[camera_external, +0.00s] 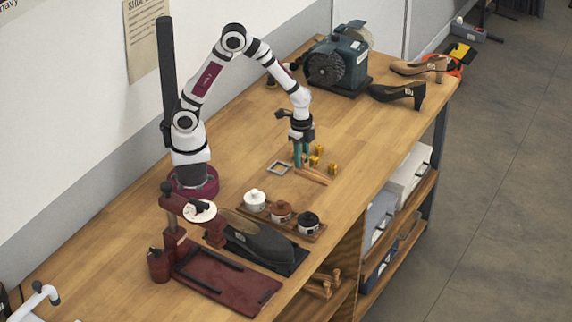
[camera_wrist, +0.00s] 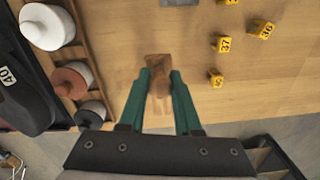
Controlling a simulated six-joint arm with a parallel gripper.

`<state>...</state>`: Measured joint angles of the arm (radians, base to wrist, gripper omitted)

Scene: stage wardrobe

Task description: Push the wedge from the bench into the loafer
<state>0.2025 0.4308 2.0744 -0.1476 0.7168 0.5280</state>
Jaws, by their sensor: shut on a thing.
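My gripper (camera_external: 301,162) is over the middle of the bench with its green fingers pointing down. In the wrist view its fingers (camera_wrist: 160,76) are closed on both sides of a brown wooden wedge (camera_wrist: 158,62). The wedge also shows in the external view (camera_external: 313,177), at or just above the bench top; a gap beneath it cannot be told. The loafer (camera_external: 259,243) is black and lies near the bench's front, left of my gripper. Part of it, with a label reading 40, shows at the left of the wrist view (camera_wrist: 15,85). Its opening is not clearly visible.
A wooden rack (camera_external: 273,229) with white, brown and black jars stands between my gripper and the loafer. Several yellow numbered markers (camera_external: 333,169) and a grey square frame (camera_external: 279,168) are near my gripper. A dark red stand (camera_external: 222,283) is beside the loafer. A grinder (camera_external: 338,67) and heeled shoes (camera_external: 400,94) are farther back.

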